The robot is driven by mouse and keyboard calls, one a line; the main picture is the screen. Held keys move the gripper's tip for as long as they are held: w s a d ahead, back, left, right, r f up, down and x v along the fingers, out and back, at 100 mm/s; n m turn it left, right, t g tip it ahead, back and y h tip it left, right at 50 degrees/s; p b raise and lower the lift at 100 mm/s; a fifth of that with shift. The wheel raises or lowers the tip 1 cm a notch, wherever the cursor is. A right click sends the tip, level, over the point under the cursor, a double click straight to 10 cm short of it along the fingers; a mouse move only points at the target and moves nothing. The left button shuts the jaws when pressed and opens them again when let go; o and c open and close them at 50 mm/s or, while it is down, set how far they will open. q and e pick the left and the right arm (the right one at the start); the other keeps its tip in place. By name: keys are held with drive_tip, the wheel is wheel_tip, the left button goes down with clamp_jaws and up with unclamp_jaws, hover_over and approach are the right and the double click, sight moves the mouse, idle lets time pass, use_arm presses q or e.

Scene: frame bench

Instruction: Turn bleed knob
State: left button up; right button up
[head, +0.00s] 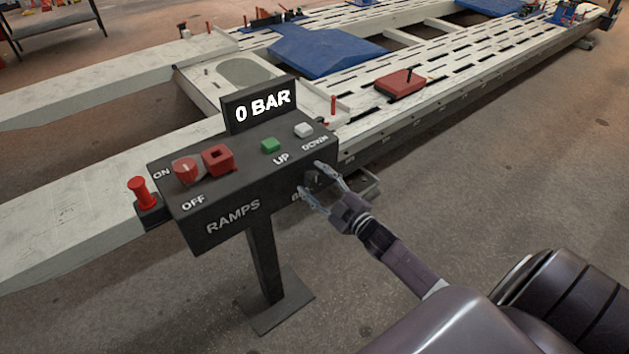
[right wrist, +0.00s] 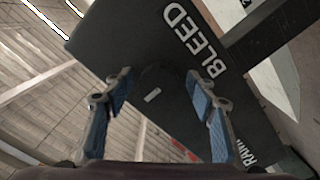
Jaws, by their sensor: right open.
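The bleed knob (head: 312,177) is a dark knob on the front face of the black control box (head: 225,215), near its right end. In the right wrist view the knob (right wrist: 152,92) carries a short white mark and sits beside the white word BLEED. My right gripper (head: 318,184) is open, with one finger on each side of the knob. In the right wrist view its blue-padded fingers (right wrist: 160,100) stand apart with gaps to the knob; contact cannot be told. My left gripper is not in view.
The box stands on a post (head: 264,255) and carries a red rotary switch (head: 186,171), a green UP button (head: 270,145), a white DOWN button (head: 304,130) and a display (head: 262,105) reading 0 BAR. The frame bench (head: 440,75) lies behind. The floor at right is clear.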

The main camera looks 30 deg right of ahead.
drive_tip(key=s, duration=1.2)
drive_tip(key=shift+d, duration=0.45)
drive_tip(key=s+a+f+m+g+h, duration=0.1)
drive_tip(key=s+f+m+g, duration=0.3)
drive_tip(key=f, duration=0.7)
drive_tip(key=s+a+f+g, duration=0.15)
drive_tip(key=s+f, duration=0.35)
drive_tip(key=f, duration=0.6)
drive_tip(key=s+a+f+m+g+h, duration=0.1)
drive_tip(key=s+f+m+g, duration=0.3)
drive_tip(key=f, duration=0.7)
drive_tip(key=s+a+f+g, duration=0.2)
drive_tip(key=s+f, duration=0.3)
drive_tip(key=s, duration=0.4)
drive_tip(key=s+a+f+g, duration=0.3)
drive_tip(key=s+a+f, duration=0.2)
drive_tip(key=s, duration=0.4)
drive_tip(key=s+a+f+g, duration=0.2)
drive_tip(key=s+a+f, duration=0.2)
drive_tip(key=s, duration=0.5)
drive_tip(key=shift+s+a+f+n+y, duration=0.3)
drive_tip(key=shift+s+f+y, duration=0.1)
drive_tip(key=shift+f, duration=0.5)
